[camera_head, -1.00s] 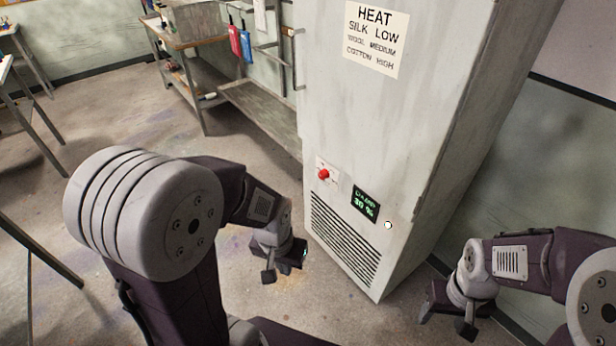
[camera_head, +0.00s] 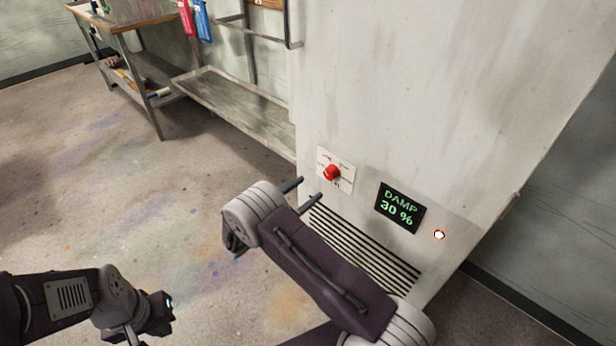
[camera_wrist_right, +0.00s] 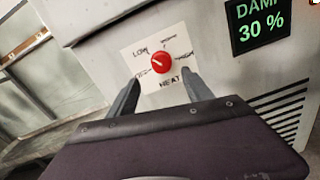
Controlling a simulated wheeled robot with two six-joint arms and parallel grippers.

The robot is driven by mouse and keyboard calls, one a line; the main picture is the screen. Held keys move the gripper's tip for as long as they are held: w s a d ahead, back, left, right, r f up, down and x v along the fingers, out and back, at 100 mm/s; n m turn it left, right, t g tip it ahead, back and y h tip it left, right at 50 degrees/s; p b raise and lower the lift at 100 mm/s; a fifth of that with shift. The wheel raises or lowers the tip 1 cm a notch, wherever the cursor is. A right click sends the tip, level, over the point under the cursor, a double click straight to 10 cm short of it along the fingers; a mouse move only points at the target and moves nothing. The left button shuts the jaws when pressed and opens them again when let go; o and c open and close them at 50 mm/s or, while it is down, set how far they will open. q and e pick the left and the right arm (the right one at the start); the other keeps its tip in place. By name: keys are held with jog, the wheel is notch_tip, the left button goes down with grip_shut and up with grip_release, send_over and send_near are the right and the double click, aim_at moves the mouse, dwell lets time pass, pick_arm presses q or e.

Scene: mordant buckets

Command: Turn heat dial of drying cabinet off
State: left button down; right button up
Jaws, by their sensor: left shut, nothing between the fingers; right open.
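The drying cabinet (camera_head: 440,110) is a tall pale box. Its heat dial (camera_head: 332,172) is a red knob on a white plate low on the front, also in the right wrist view (camera_wrist_right: 160,63). There, LOW and HEAT are readable on the plate (camera_wrist_right: 176,92); the other labels are blurred. A pale mark on the knob seems to point up-left, towards LOW. My right gripper (camera_head: 310,189) is open just short of the dial, its fingers (camera_wrist_right: 160,78) pointing at it from below, apparently not touching. My left gripper (camera_head: 150,318) is shut and empty at the lower left.
A display (camera_head: 399,207) reading DAMP 30 % and a small white light (camera_head: 439,235) sit right of the dial. A slatted vent (camera_head: 365,250) is below. A workbench (camera_head: 150,50) and low rack (camera_head: 235,110) stand left. The floor between is clear.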

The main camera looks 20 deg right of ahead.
aim_at(327, 176)
jog(key=b+x, duration=0.1)
jog(key=x, duration=0.7)
jog(key=shift+s+f+b, duration=0.1)
jog(key=shift+b, duration=0.25)
jog(key=shift+d, duration=0.45)
grip_shut()
